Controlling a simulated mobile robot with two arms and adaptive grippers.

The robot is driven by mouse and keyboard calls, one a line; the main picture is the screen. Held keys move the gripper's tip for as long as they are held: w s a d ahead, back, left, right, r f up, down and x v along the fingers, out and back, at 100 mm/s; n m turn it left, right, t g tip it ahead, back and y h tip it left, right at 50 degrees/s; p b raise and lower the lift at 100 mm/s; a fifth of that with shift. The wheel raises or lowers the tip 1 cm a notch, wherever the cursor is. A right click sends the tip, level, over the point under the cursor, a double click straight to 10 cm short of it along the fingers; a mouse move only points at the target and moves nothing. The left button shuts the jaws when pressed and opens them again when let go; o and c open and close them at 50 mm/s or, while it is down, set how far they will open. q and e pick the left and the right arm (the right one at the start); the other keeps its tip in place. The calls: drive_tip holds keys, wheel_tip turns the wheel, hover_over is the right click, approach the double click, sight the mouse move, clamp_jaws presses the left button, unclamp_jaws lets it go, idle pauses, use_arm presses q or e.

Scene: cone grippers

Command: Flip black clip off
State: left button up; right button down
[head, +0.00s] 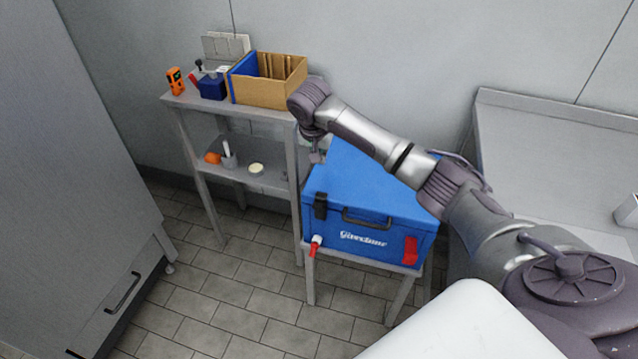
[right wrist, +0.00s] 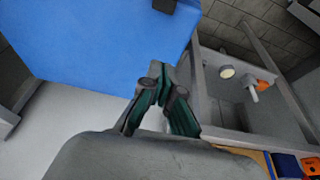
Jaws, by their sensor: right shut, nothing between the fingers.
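A blue cooler box (head: 375,195) stands on a low stand with its lid down. The black clip (head: 320,206) is on the left of its front face, upright against the box. A black part at the top edge of the right wrist view (right wrist: 165,5) looks like this clip. My right gripper (head: 317,157) hangs above and behind the clip, near the lid's left side, apart from the clip. In the right wrist view its fingers (right wrist: 160,72) are shut and empty beside the blue lid (right wrist: 100,50). My left gripper is not in view.
A red clip (head: 411,251) and red-handled tap (head: 315,246) are on the box front. A shelf (head: 180,101) at left holds a cardboard box (head: 268,88) and small items. A grey counter (head: 550,145) stands right. The floor in front is clear.

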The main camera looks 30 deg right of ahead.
sight(320, 188)
drive_tip(key=shift+f, duration=0.1)
drive_tip(key=x, duration=0.9)
drive_tip(key=shift+w+f+b, duration=0.1)
drive_tip(key=shift+f+b, duration=0.1)
drive_tip(key=shift+b, duration=0.15)
drive_tip(key=shift+f, duration=0.2)
drive_tip(key=shift+s+a+r+p, duration=0.1)
drive_tip(key=shift+s+a+p, duration=0.6)
drive_tip(key=shift+s+a, duration=0.5)
drive_tip(key=shift+a, duration=0.25)
